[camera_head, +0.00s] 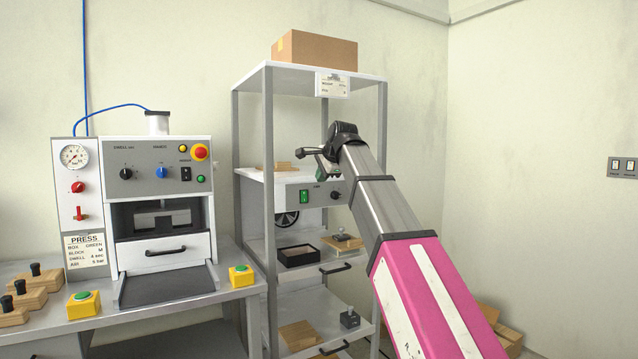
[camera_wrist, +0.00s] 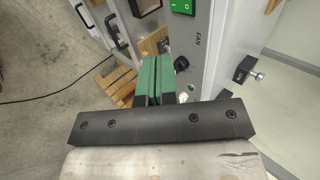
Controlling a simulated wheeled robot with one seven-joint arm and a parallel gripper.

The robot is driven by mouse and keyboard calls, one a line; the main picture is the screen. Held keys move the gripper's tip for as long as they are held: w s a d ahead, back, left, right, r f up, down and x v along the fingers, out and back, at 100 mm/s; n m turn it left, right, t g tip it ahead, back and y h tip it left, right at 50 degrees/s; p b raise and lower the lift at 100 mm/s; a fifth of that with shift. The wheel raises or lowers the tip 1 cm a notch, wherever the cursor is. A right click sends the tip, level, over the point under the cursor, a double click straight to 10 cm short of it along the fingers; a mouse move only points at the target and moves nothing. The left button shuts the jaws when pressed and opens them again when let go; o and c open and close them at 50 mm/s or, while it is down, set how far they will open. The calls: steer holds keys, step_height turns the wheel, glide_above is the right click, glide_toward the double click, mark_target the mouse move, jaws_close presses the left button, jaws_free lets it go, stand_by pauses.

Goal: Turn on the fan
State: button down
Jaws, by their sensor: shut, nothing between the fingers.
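The fan unit's grey front panel (camera_head: 320,193) sits on the middle level of the metal rack. A green switch (camera_head: 304,196) is at its left and a dark knob (camera_head: 336,195) at its right. In the wrist view the green switch (camera_wrist: 183,5), the FAN label (camera_wrist: 197,42) and the knob (camera_wrist: 181,64) show. The round fan (camera_head: 287,219) shows partly below the panel. My gripper (camera_head: 314,160) is in front of and above the panel. In the wrist view its green fingers (camera_wrist: 152,62) are together and empty, beside the knob and apart from the switch.
The rack (camera_head: 268,150) has upright posts close to my arm, and a cardboard box (camera_head: 315,49) on top. Lower shelves hold a black tray (camera_head: 298,256) and wooden pieces. A press (camera_head: 160,190) stands on the left bench.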

mark_target(305, 200)
stand_by(0.3)
steer(key=f+t, duration=0.1)
steer(key=s+d+f+t+y, duration=0.1)
steer(key=shift+s+f, duration=0.3)
steer(key=shift+f, duration=0.05)
steer(key=shift+w, duration=0.1)
steer(key=x, duration=0.8)
steer(key=r+x, duration=0.1)
steer(key=x, duration=0.3)
steer(key=shift+w+a, duration=0.4)
steer(key=shift+a, duration=0.1)
steer(key=shift+w+a+f, duration=0.15)
steer(key=shift+w+a, duration=0.15)
steer(key=shift+w, duration=0.1)
steer(key=shift+w+a, duration=0.1)
steer(key=shift+w, duration=0.05)
